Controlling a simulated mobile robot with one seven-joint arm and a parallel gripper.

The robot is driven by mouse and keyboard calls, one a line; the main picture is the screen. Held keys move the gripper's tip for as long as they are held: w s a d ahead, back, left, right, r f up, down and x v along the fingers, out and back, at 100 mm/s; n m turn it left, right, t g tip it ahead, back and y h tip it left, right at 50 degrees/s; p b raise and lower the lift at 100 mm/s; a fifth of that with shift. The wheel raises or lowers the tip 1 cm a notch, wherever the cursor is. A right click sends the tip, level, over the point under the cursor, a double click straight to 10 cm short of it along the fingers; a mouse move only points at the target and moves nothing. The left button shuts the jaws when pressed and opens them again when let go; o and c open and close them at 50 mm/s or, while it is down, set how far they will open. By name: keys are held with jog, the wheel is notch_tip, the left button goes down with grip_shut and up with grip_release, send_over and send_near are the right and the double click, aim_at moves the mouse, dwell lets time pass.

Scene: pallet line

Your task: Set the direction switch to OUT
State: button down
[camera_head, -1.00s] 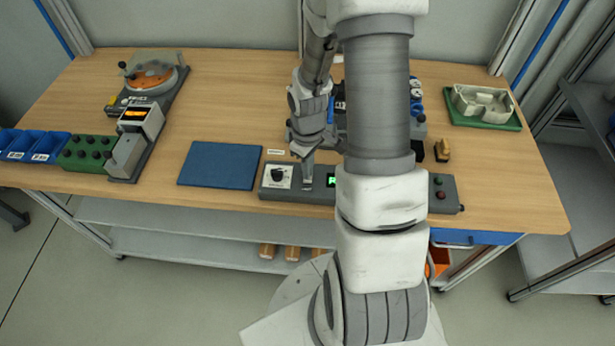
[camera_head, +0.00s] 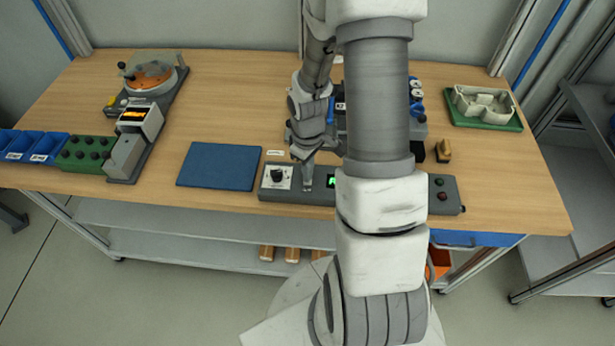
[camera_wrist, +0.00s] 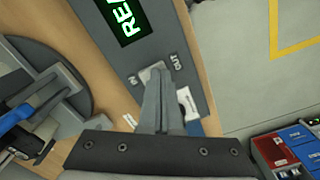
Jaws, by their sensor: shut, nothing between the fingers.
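The grey control panel (camera_head: 400,187) lies along the front edge of the bench. In the wrist view the panel (camera_wrist: 112,45) carries the direction switch (camera_wrist: 148,72), a small light grey piece between the IN and OUT labels. OUT is at its right, IN at its left. My gripper (camera_wrist: 160,78) is shut and empty, with its fingertips right at the switch and covering part of it. Which way the switch is set, and whether the tips touch it, I cannot tell. In the head view my gripper (camera_head: 308,186) points down onto the panel, between the black knob and the green display.
The black rotary knob (camera_head: 279,175) sits on a white plate at the panel's left end. The green-lettered display (camera_wrist: 126,18) is beside the switch. Red and green buttons (camera_head: 440,190) are at the right end. A blue mat (camera_head: 218,166) lies left of the panel.

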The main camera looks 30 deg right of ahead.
notch_tip(320, 180, up, 7)
jog(key=p, duration=0.5)
jog(key=shift+f, duration=0.1)
dwell(0.5)
